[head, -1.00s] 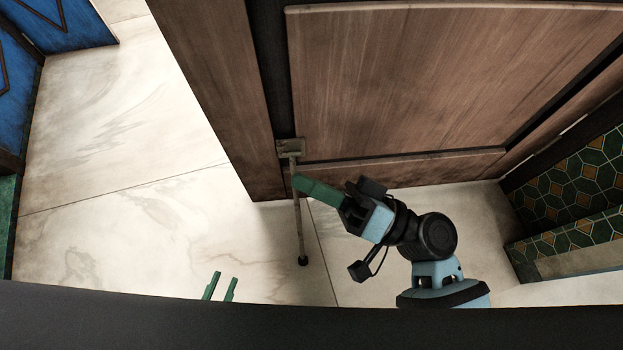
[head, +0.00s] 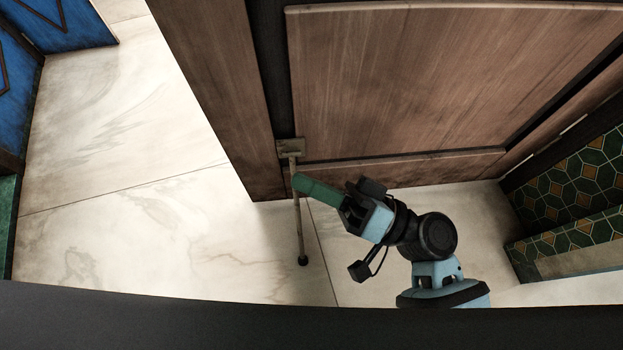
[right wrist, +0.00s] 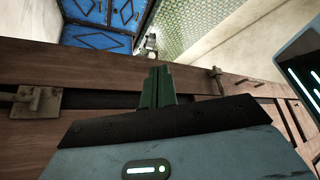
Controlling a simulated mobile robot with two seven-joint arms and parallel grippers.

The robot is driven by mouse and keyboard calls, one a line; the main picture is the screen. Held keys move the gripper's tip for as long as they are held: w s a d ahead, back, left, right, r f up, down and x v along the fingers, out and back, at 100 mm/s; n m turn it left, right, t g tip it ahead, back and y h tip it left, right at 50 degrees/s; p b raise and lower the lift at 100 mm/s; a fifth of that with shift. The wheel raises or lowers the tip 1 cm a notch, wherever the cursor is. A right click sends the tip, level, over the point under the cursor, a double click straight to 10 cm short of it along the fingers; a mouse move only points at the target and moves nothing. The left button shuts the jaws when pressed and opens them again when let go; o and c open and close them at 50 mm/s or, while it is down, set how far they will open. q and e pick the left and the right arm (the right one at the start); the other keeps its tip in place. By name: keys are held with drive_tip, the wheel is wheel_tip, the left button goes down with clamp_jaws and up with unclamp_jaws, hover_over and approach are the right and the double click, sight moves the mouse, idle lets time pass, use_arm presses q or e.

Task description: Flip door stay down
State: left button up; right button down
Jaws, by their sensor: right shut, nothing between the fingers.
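The door stay (head: 299,228) is a thin metal rod with a dark round foot, hanging from a bracket (head: 290,147) low on the brown wooden door (head: 430,85). In the head view the rod points toward the floor. My right gripper (head: 298,182) is shut and empty, its green fingertips at the upper part of the rod, just below the bracket; I cannot tell if they touch. In the right wrist view the bracket (right wrist: 37,101) is at the left, apart from the shut fingers (right wrist: 158,72), with most of the rod out of frame. My left gripper is not in view.
Pale marble floor (head: 120,220) lies open left of the door. Blue panelled doors (head: 62,25) stand at the far left. A wall with green and orange tiles (head: 575,185) is at the right. A small metal fitting (right wrist: 216,80) shows farther along the door.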

drive_tip(key=shift+s+f+b, duration=0.3)
drive_tip(key=shift+s+b, duration=0.05)
drive_tip(key=shift+b, duration=0.3)
drive_tip(key=p+v, duration=0.1)
drive_tip(key=v, duration=0.7)
idle(0.4)
